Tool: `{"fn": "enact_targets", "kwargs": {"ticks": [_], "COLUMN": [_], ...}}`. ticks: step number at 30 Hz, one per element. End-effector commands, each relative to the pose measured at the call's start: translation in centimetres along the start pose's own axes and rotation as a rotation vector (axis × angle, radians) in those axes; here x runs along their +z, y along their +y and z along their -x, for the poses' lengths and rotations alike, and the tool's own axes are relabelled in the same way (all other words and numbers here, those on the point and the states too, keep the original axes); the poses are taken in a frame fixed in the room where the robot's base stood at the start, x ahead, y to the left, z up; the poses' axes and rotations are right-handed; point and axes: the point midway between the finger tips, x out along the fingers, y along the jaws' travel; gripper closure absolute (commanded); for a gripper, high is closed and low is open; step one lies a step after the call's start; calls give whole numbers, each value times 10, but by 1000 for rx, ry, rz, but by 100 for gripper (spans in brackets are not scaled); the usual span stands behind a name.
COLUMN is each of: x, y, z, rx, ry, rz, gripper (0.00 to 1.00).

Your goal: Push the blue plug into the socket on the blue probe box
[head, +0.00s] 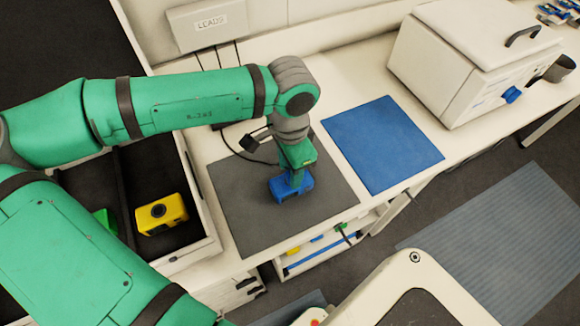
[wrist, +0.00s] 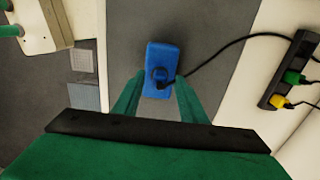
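The blue probe box (head: 277,194) lies on the grey mat, directly under my gripper (head: 293,186), which hides its middle. In the wrist view the blue box (wrist: 161,53) shows between and beyond my fingers. A dark round plug (wrist: 160,77) with a black cable sits at the near end of its top face. Its blue colour is hard to make out, and I cannot tell how deep it sits. My gripper (wrist: 159,88) points down with its fingers apart on either side of the plug, with a gap visible. Whether the fingertips touch the box is unclear.
The black cable runs right towards a black strip (wrist: 290,70) with a green and a yellow plug. A yellow box (head: 161,214) sits in the open drawer. A blue mat (head: 382,145) lies clear beside the grey mat (head: 240,210). A white incubator box (head: 440,75) stands behind.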

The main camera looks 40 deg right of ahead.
Motion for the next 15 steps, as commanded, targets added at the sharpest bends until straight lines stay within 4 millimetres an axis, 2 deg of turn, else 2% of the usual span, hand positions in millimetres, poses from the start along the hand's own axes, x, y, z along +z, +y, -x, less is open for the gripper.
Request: {"fn": "enact_targets", "kwargs": {"ticks": [5,15], "x": [0,-1], "y": [0,-1], "z": [10,70], "rx": [0,-2], "ry": [0,2], "rz": [1,1], "gripper": [62,62]}}
